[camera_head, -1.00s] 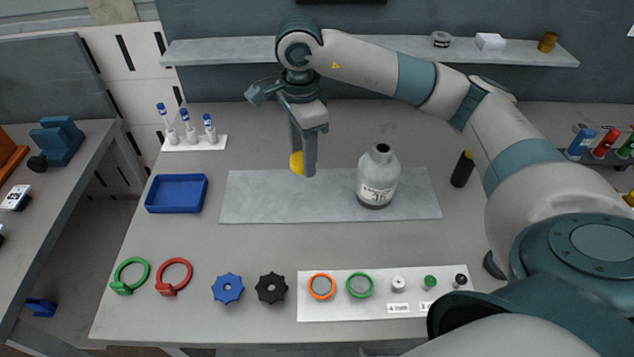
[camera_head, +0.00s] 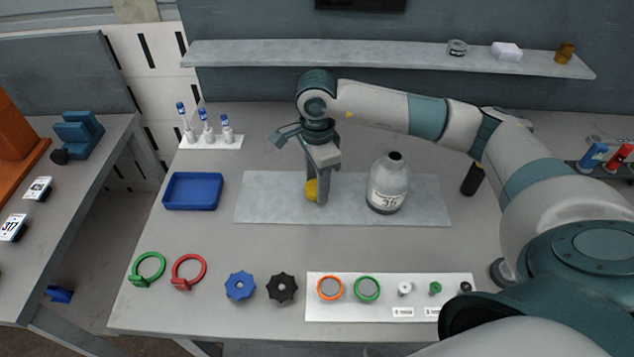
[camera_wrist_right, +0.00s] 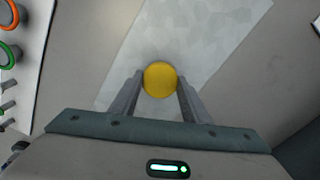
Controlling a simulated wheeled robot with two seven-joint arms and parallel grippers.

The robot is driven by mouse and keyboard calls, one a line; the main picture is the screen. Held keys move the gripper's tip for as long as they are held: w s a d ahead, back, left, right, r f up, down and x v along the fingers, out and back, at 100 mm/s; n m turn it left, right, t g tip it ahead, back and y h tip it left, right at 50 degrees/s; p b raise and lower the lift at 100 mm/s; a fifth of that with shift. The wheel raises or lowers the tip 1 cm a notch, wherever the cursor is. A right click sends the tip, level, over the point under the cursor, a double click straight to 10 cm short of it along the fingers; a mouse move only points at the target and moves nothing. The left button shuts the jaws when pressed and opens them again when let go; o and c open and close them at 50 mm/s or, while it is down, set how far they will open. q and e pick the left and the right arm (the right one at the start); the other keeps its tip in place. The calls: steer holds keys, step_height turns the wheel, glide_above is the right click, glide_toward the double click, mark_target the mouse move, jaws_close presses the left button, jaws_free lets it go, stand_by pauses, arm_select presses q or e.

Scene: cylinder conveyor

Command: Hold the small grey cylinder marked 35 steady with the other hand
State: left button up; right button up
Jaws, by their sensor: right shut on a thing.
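The small grey cylinder marked 35 (camera_head: 387,184) stands upright on the right part of the grey mat (camera_head: 270,195). It has a dark top opening and a white label. My right gripper (camera_head: 316,198) is shut on a round yellow thing (camera_head: 311,190), low over the mat to the left of the cylinder and apart from it. In the right wrist view the yellow thing (camera_wrist_right: 160,79) sits between the two fingertips. The cylinder does not show there. My left gripper is not in view.
A blue tray (camera_head: 193,191) lies left of the mat. Green and red rings (camera_head: 189,271), blue and black knobs (camera_head: 282,288) and a white board (camera_head: 388,310) with small parts line the front. A black bottle (camera_head: 471,180) stands right of the mat.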

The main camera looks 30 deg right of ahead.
steer(key=shift+f, duration=0.55)
steer(key=shift+f, duration=0.15)
steer(key=o, duration=1.2)
steer(key=shift+r, duration=0.25)
